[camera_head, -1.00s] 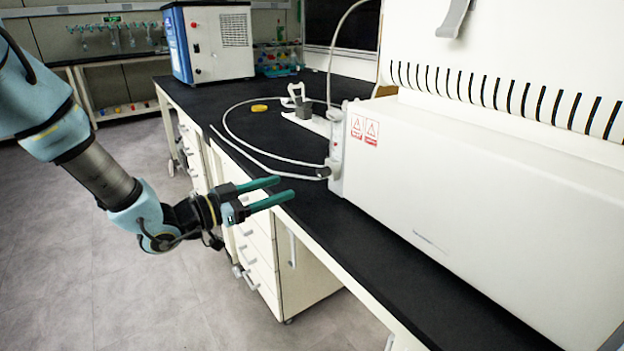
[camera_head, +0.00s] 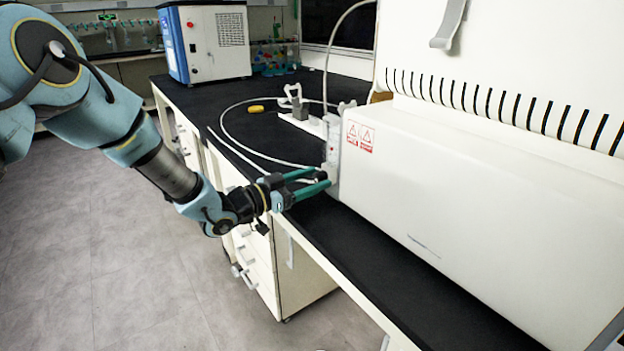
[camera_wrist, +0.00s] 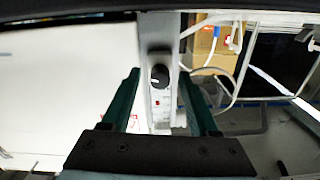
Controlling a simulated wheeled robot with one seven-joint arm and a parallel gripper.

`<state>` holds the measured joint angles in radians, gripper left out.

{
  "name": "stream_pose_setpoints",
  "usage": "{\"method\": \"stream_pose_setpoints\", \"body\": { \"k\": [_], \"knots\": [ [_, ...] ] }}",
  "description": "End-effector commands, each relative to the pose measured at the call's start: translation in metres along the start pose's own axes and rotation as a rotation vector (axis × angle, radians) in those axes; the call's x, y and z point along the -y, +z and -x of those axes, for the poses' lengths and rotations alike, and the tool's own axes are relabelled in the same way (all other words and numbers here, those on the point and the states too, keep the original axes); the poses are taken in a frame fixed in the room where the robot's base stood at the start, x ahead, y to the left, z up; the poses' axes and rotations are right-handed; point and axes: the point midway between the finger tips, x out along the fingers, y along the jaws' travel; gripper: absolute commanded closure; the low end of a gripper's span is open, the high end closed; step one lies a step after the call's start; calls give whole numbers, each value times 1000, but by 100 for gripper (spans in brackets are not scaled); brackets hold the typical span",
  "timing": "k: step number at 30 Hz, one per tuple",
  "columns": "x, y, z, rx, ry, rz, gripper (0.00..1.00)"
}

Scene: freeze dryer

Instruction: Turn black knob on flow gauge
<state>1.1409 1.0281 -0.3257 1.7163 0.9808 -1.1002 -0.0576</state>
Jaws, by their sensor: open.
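The flow gauge (camera_head: 333,142) is a pale upright block on the left end of the white machine; it also shows in the wrist view (camera_wrist: 156,35). Its black knob (camera_wrist: 160,76) faces the wrist camera, near the gauge's lower part. In the head view the knob is hidden or too small to make out behind the fingers. My gripper (camera_head: 320,178) is open, with its green fingers reaching over the bench edge to the gauge. In the wrist view the gripper (camera_wrist: 160,88) has one finger on each side of the knob, with gaps visible. Contact cannot be told.
The white machine (camera_head: 480,210) stands just right of the gauge. A white hose (camera_head: 228,130) loops over the black bench (camera_head: 400,270) on the left. A grey clamp stand (camera_head: 297,105) and a yellow object (camera_head: 256,109) lie behind. A blue-and-white box (camera_head: 207,42) stands farther back.

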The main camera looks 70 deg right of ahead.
Motion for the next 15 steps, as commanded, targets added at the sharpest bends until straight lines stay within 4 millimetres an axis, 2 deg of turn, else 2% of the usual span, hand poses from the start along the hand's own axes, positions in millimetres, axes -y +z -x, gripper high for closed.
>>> {"method": "stream_pose_setpoints", "body": {
  "k": [2,15],
  "knots": [
    [0,0,0,0,0,0,40],
    [0,0,0,0,0,0,90]
  ]
}}
